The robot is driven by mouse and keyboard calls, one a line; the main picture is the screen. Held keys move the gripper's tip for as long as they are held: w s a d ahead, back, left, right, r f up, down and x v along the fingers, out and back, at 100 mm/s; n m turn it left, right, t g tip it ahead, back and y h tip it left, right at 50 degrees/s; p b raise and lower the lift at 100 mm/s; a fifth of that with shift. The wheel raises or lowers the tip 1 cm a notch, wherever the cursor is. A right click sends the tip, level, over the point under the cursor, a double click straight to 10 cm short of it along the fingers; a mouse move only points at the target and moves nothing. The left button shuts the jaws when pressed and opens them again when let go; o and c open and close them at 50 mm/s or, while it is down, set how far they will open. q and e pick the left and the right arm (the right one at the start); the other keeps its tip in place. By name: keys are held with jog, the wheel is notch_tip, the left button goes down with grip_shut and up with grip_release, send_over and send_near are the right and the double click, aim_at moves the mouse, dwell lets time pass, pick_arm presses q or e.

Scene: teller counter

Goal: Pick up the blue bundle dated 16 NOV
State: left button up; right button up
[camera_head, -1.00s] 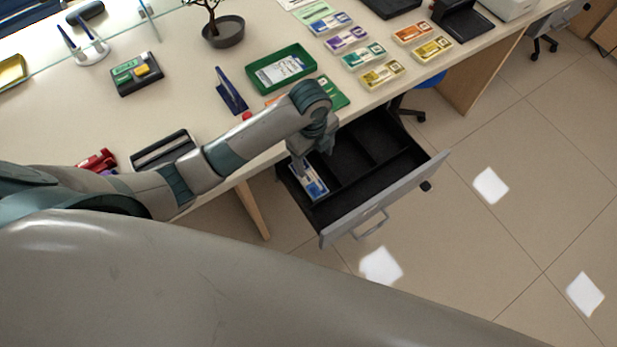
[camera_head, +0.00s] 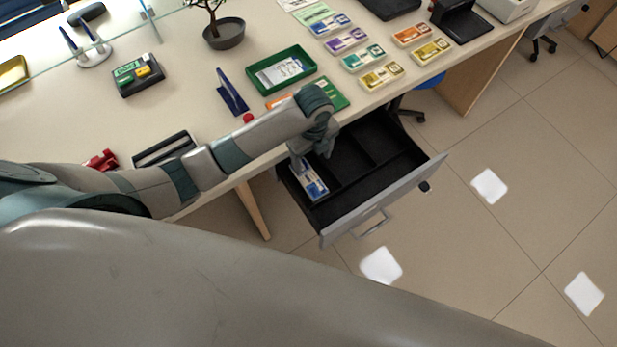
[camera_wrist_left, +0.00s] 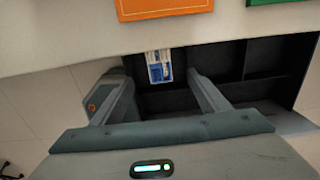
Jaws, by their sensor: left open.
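A blue-and-white bundle (camera_head: 311,184) lies in the left compartment of the open black drawer (camera_head: 345,207). It also shows in the left wrist view (camera_wrist_left: 159,66), framed between my fingers. Its date is too small to read. My left gripper (camera_head: 308,160) is over the drawer's back left part, near the bundle's far end. In the left wrist view its fingers (camera_wrist_left: 157,78) are spread with nothing gripped, and the bundle appears beyond them. Another blue bundle (camera_head: 330,24) lies on the counter at the back. My right gripper is not in view.
The counter edge (camera_head: 262,165) runs close beside my left arm. On the counter are a green tray (camera_head: 307,57), orange and green pieces, a blue upright stand (camera_head: 231,92) and several coloured bundles. The drawer's other compartments (camera_head: 395,150) look empty.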

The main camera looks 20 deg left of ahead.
pick_arm(q)
jog(key=p, duration=0.1)
send_over(312, 183)
jog(key=f, duration=0.8)
jog(key=shift+w+a, duration=0.1)
jog(key=shift+w, duration=0.15)
jog(key=shift+s+f+p, duration=0.2)
jog(key=shift+f+p, duration=0.25)
jog(key=shift+f, duration=0.1)
jog(key=f, duration=0.2)
jog(key=shift+s+d+f+p, duration=0.15)
jog(key=shift+d+f+p, duration=0.05)
jog(key=shift+f+p, duration=0.15)
jog(key=shift+f, duration=0.6)
jog(key=c, duration=1.2)
